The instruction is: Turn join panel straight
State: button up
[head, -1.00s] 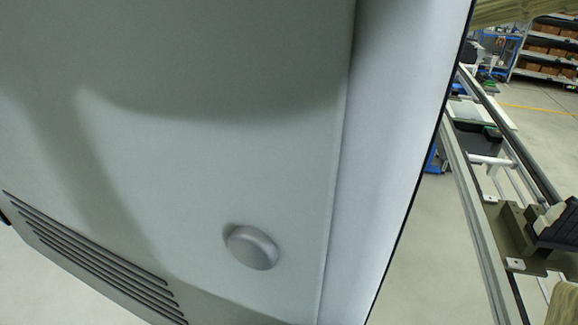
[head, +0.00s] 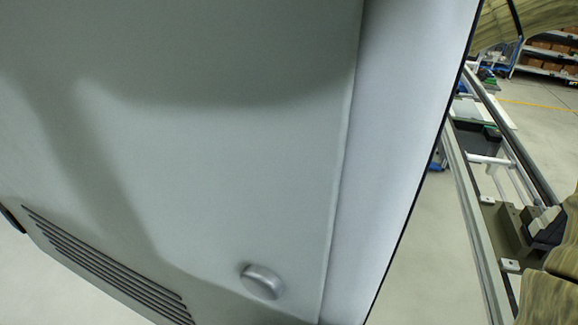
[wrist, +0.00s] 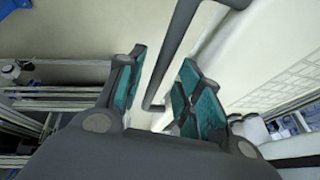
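A large pale grey panel (head: 200,130), with vent slots and a round knob (head: 262,282), fills most of the head view and stands tilted in the picture. I cannot tell whether it is the join panel. In the wrist view my gripper (wrist: 162,68) is open, its two teal-padded fingers apart. A grey bent tube (wrist: 172,50) shows between the fingers in the picture; I see no grip on it, and its distance is unclear. My gripper is not visible in the head view.
A conveyor frame with metal rails (head: 478,225) runs along the right of the head view. Shelves with boxes (head: 545,58) stand far back. The wrist view shows rails (wrist: 60,95) at left and a white gridded surface (wrist: 285,75) at right.

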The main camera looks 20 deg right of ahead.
jog(key=shift+a+f, duration=0.1)
jog(key=shift+f, duration=0.2)
grip_shut()
